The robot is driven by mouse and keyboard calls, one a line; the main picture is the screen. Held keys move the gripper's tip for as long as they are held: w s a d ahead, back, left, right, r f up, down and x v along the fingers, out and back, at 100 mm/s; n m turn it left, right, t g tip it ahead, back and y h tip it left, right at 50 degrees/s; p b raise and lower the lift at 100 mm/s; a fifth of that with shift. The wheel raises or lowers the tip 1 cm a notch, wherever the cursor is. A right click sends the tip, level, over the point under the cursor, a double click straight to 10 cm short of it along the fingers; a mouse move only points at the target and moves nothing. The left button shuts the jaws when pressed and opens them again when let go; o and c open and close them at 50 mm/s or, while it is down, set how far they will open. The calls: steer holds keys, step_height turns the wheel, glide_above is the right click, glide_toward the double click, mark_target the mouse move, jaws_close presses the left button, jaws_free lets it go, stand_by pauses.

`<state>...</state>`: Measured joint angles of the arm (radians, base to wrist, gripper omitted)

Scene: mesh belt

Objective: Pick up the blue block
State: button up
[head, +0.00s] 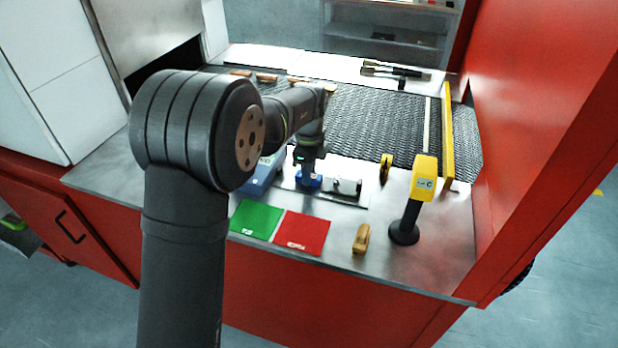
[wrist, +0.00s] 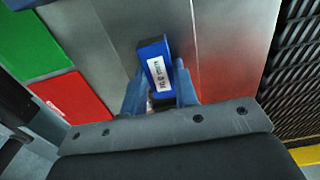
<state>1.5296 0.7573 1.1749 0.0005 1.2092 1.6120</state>
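The blue block (wrist: 156,66) has a white printed label and lies between the two blue fingers of my gripper (wrist: 160,78) in the wrist view. It is slightly tilted against the picture. The fingers are close to its two sides, and I cannot tell whether both press on it. In the head view my gripper (head: 308,172) points down over the steel counter, with the blue block (head: 314,182) at its tips. The fingers hide part of the block there. I cannot see a clear gap under it.
Green (head: 256,220) and red (head: 302,232) mats lie in front. A yellow-headed device (head: 424,180) on a black stand and a tan object (head: 361,239) are to the right. The mesh belt (head: 375,125) runs behind.

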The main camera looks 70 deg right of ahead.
jaws_close()
steer(key=shift+r, duration=0.1)
